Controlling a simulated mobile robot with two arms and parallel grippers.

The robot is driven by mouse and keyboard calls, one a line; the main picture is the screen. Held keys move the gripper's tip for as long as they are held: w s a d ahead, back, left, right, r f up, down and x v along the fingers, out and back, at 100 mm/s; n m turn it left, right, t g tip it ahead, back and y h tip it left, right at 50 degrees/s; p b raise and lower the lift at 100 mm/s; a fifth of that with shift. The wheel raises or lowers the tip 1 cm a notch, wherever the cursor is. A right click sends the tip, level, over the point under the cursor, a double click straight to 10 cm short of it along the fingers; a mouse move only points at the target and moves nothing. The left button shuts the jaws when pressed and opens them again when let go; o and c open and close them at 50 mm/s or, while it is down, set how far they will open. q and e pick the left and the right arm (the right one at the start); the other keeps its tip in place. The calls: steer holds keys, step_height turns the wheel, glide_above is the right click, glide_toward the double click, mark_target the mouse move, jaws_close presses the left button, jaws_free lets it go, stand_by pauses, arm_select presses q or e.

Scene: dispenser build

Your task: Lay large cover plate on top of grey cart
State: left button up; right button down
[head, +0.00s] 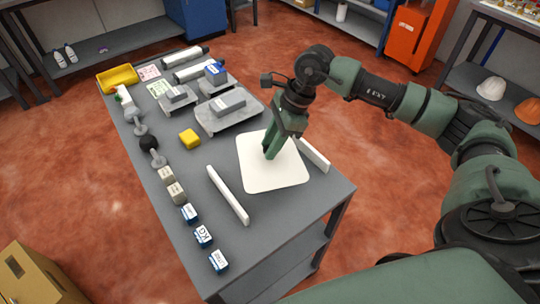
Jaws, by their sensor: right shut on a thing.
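The large cover plate (272,174) is a white square with rounded corners, near the right end of the grey cart's top (228,156). My right gripper (270,154) points down at the plate's middle and is shut on it, though its fingertips hide the grip point. The plate looks about level between two white bars. I cannot tell whether it touches the cart top or hangs just above it. My left gripper is not in view.
One white bar (228,195) lies left of the plate, another (312,155) right of it. Small boxes (203,236) line the cart's left edge. A yellow block (190,139), a yellow tray (118,78) and grey platforms with boxes (228,108) stand farther back.

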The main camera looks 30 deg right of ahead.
steer(key=shift+f, duration=0.9)
step_height(320, 180, down, 4)
steer(key=shift+f+p, duration=0.1)
steer(key=shift+p, duration=0.5)
steer(key=shift+f, duration=0.15)
steer(key=shift+f+b, duration=0.2)
steer(key=shift+b, duration=0.1)
steer(key=c, duration=1.1)
jaws_free()
steer(key=shift+r, duration=0.15)
